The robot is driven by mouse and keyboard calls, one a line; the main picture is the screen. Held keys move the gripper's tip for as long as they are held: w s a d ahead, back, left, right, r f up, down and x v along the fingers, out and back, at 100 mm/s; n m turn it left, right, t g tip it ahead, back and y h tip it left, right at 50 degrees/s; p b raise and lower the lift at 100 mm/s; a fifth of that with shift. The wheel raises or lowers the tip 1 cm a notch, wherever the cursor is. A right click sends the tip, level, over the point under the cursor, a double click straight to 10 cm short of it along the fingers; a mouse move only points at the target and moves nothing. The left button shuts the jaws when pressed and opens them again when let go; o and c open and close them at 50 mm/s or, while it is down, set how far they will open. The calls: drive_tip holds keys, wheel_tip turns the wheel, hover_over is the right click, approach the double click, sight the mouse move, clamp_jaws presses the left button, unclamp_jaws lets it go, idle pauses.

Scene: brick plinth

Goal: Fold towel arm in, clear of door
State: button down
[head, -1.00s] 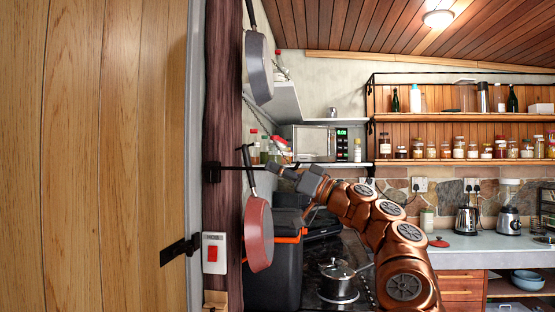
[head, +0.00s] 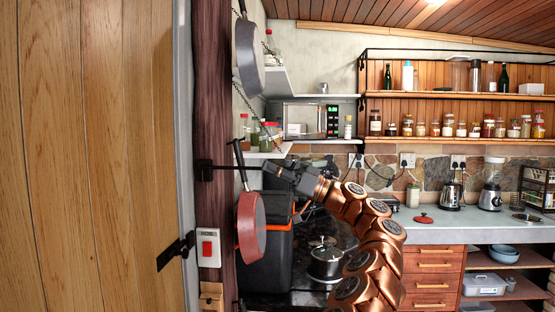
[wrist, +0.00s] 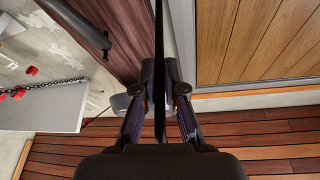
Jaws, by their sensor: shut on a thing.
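The towel arm (head: 232,167) is a thin black bar on a bracket on the dark wooden post (head: 220,60). It reaches right from the post, in front of the hanging pans. My gripper (head: 270,169) is shut on its outer part. In the wrist view my gripper (wrist: 160,85) has both fingers closed around the dark bar (wrist: 159,40), which runs up between them. The plank door (head: 85,150) stands at the left with a black latch (head: 175,251); it also shows at the right of the wrist view (wrist: 275,40). The bar points away from the door in the head view.
A red pan (head: 251,225) hangs just below the bar and a grey pan (head: 250,55) above it. A black bin (head: 265,262) and a hob with a pot (head: 325,263) lie below my arm. A corner shelf (head: 268,152) with jars is close behind my gripper.

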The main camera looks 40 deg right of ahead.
drive_tip(key=shift+w+d+r+y+p, duration=0.2)
drive_tip(key=shift+r+y+p, duration=0.1)
drive_tip(key=shift+p, duration=0.6)
drive_tip(key=c, duration=1.2)
unclamp_jaws()
drive_tip(key=shift+w+f, duration=0.1)
drive_tip(key=shift+f, duration=0.1)
drive_tip(key=shift+c, duration=0.2)
drive_tip(key=v, duration=1.2)
drive_tip(key=shift+d, duration=0.2)
drive_tip(key=shift+r+g, duration=0.1)
drive_tip(key=shift+g, duration=0.2)
